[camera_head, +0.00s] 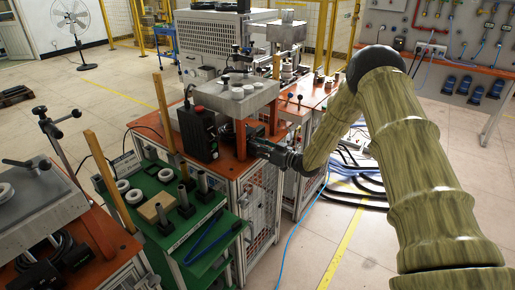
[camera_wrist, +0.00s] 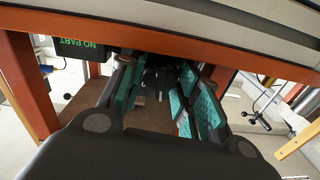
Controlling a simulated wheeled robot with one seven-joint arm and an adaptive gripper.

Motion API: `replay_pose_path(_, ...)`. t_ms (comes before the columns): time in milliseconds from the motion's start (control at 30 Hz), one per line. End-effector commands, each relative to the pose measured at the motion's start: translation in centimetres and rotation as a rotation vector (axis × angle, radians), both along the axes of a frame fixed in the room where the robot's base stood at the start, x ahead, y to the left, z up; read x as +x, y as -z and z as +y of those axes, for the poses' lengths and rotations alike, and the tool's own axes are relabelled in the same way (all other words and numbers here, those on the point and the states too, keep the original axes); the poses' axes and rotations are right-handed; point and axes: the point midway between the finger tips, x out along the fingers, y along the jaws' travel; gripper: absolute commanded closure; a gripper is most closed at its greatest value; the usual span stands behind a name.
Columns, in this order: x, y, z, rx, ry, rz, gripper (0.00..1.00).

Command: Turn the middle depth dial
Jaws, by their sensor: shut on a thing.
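My gripper (camera_head: 256,144) reaches in from the right under the grey-topped fixture on the orange bench, next to an orange post. In the wrist view its two fingers with teal pads (camera_wrist: 160,74) point away under the fixture, with a small dark part (camera_wrist: 158,80) between their far ends. The fingers are shut on this dark part, which I take to be the middle depth dial. Its face and any markings are hidden by the fingers and shadow. I cannot tell how far it is turned.
A black control box (camera_head: 198,133) with a red button stands left of the fixture (camera_head: 240,101). A display reading "NO PART" (camera_wrist: 80,45) shows in the wrist view. Orange posts (camera_wrist: 30,85) flank the gripper closely. A green-topped table (camera_head: 150,190) with rings and cylinders stands nearer.

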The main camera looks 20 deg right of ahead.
Motion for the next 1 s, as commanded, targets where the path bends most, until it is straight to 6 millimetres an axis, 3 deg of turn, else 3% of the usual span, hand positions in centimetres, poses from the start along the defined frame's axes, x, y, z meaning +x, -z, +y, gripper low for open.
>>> replay_pose_path(167,0.1,-0.2,-0.1,0.000,0.003,-0.003,0.91)
replay_pose_path(200,0.1,-0.2,-0.1,0.000,0.003,-0.003,0.61)
replay_pose_path(300,0.1,-0.2,-0.1,-0.001,0.002,-0.003,0.45)
replay_pose_path(733,-0.4,-0.1,-0.4,-0.001,0.001,-0.002,0.45)
replay_pose_path(1000,-3.6,0.0,-3.2,-0.001,0.003,0.000,0.45)
